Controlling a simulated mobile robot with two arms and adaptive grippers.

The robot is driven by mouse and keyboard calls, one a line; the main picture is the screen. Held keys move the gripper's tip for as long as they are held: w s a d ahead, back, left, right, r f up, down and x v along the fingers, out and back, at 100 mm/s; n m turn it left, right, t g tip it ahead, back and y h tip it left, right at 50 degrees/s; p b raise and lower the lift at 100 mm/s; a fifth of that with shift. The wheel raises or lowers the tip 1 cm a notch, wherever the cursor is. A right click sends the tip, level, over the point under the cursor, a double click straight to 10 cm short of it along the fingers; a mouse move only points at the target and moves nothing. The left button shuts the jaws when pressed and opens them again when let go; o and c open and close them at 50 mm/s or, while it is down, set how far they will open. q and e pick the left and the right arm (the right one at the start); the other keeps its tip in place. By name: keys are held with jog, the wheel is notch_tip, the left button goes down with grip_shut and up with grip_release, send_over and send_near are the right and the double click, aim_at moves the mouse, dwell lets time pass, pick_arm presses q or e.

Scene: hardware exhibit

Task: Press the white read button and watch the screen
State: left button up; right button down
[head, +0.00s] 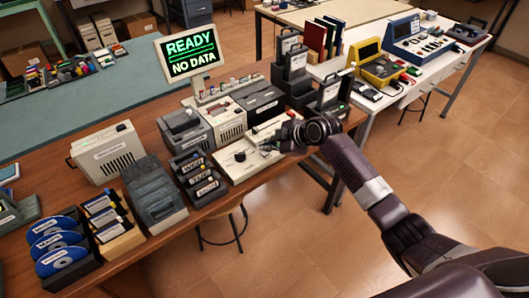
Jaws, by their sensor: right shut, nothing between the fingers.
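The screen (189,54) stands upright at the back of the brown desk and shows "READY" and "NO DATA" in green and white on black. A low white device (237,171) with a small dark knob lies near the desk's front edge. My right gripper (268,146) is shut and empty, over the right part of this device. I cannot tell whether its tips touch the device. I cannot pick out the white read button; the gripper may cover it. My left gripper is out of view.
Grey and beige boxes (226,121) stand behind the white device. A black labelled rack (199,181) stands to its left, with disc holders (58,250) further left. Black cases (292,72) stand to the right. A stool (222,212) is under the desk's front edge.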

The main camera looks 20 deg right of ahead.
aim_at(266, 153)
jog(key=shift+f+b, duration=0.3)
jog(key=shift+f, duration=0.35)
dwell(0.8)
jog(key=shift+r, duration=0.15)
jog(key=shift+r+p, duration=0.65)
jog(key=shift+p, duration=0.05)
jog(key=shift+r, duration=0.1)
notch_tip(266, 153, up, 5)
jog(key=p, duration=0.4)
dwell(0.5)
